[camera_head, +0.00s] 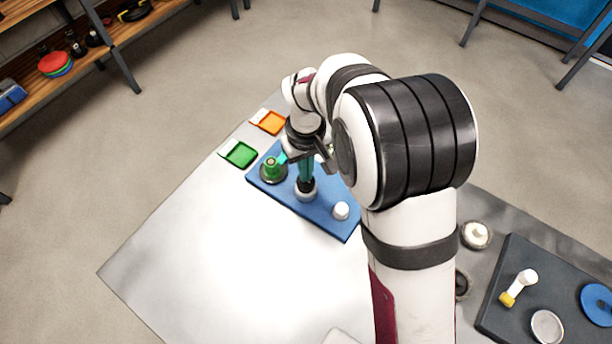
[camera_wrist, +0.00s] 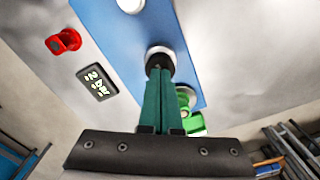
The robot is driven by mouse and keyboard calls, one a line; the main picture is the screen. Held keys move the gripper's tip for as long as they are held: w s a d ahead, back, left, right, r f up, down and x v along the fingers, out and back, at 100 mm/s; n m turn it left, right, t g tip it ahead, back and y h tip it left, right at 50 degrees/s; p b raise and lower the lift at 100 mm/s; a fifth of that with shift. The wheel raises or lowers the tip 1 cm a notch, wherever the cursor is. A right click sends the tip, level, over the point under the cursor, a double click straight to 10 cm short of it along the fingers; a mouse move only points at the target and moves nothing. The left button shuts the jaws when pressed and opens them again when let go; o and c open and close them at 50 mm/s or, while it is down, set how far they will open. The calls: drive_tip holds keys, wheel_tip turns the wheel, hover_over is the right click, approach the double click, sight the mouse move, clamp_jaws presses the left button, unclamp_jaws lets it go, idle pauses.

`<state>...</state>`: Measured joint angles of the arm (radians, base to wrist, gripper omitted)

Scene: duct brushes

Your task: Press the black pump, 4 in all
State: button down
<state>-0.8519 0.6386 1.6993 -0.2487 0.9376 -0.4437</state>
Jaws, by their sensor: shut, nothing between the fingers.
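The black pump (camera_head: 306,189) stands in the middle of a blue board (camera_head: 333,222), in a pale collar. My gripper (camera_head: 306,180) is directly over it, its teal fingers shut together and pointing down. In the wrist view the fingertips (camera_wrist: 160,71) meet or nearly meet the dark top of the black pump (camera_wrist: 159,58). I cannot tell whether they touch or how far the pump is pressed. A green pump (camera_head: 271,167) stands left of it on the board and a white one (camera_head: 341,210) to its right. In the wrist view the fingers partly hide the green pump (camera_wrist: 186,92).
A green tray (camera_head: 239,154) and an orange tray (camera_head: 270,122) lie beyond the board. The wrist view shows a red knob (camera_wrist: 65,41) and a small dark display (camera_wrist: 97,83). A dark board (camera_head: 520,300) with several parts lies at right. The table's left part is clear.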

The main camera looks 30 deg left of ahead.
drive_tip(key=shift+f, duration=0.1)
drive_tip(key=shift+f, duration=0.95)
drive_tip(key=shift+r, duration=1.05)
drive_tip(key=shift+f, duration=0.1)
drive_tip(key=shift+f, duration=1)
drive_tip(key=shift+r, duration=1.1)
